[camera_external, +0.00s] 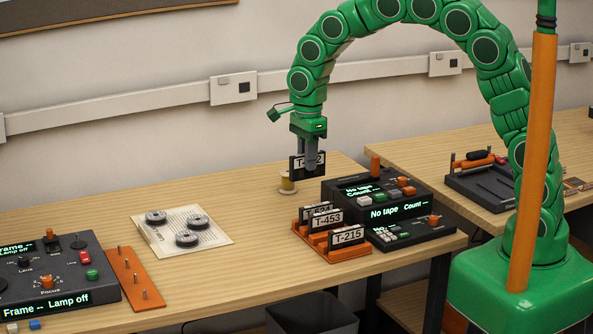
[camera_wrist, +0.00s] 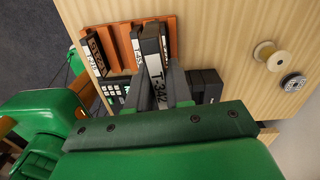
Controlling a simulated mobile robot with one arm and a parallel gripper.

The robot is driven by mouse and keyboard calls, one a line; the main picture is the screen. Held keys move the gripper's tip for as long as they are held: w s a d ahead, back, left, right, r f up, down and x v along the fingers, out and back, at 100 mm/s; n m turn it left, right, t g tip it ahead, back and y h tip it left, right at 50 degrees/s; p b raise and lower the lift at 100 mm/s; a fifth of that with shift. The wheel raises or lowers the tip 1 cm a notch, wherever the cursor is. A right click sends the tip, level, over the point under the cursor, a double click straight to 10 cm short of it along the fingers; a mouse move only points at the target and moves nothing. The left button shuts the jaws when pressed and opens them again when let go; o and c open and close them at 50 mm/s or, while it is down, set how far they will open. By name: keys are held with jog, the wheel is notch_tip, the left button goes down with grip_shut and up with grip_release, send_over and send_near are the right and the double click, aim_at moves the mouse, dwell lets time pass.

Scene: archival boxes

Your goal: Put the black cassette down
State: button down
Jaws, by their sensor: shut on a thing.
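My gripper (camera_external: 311,158) is shut on a black cassette (camera_external: 297,169) with a white label. It holds the cassette in the air above the rear of the table. In the wrist view the cassette (camera_wrist: 158,94) sits between the fingers (camera_wrist: 160,88), and its label reads T-342. An orange rack (camera_external: 345,254) stands near the table's front right and holds upright cassettes, including T-215 (camera_external: 347,236) and T-453 (camera_external: 327,219). In the wrist view the rack (camera_wrist: 123,36) is partly hidden behind the held cassette.
A black tape deck (camera_external: 400,207) reading "No tape" stands right of the rack. A pale spool (camera_external: 287,184) stands below the held cassette in the picture. Dark reels lie on a white sheet (camera_external: 205,255). A control box (camera_external: 60,270) and orange pegged strip (camera_external: 133,278) are left. Bare table lies between.

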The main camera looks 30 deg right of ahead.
jog(key=w+d+f, duration=0.1)
jog(key=w+f, duration=0.1)
jog(key=w, duration=1)
jog(key=shift+m, duration=0.4)
jog(key=shift+w+a+f, duration=1.05)
jog(key=shift+w+f, duration=0.5)
jog(key=shift+w, duration=0.5)
jog(key=shift+w+a+f, duration=1.05)
jog(key=shift+w+f, duration=0.5)
jog(key=shift+w, duration=0.55)
jog(key=shift+w+a+f, duration=1.05)
jog(key=shift+w+f, duration=0.5)
jog(key=shift+w, duration=0.5)
jog(key=shift+f, duration=1.5)
jog(key=shift+f, duration=0.2)
jog(key=c, duration=1)
grip_release()
jog(key=shift+c, duration=0.2)
jog(key=shift+r, duration=0.1)
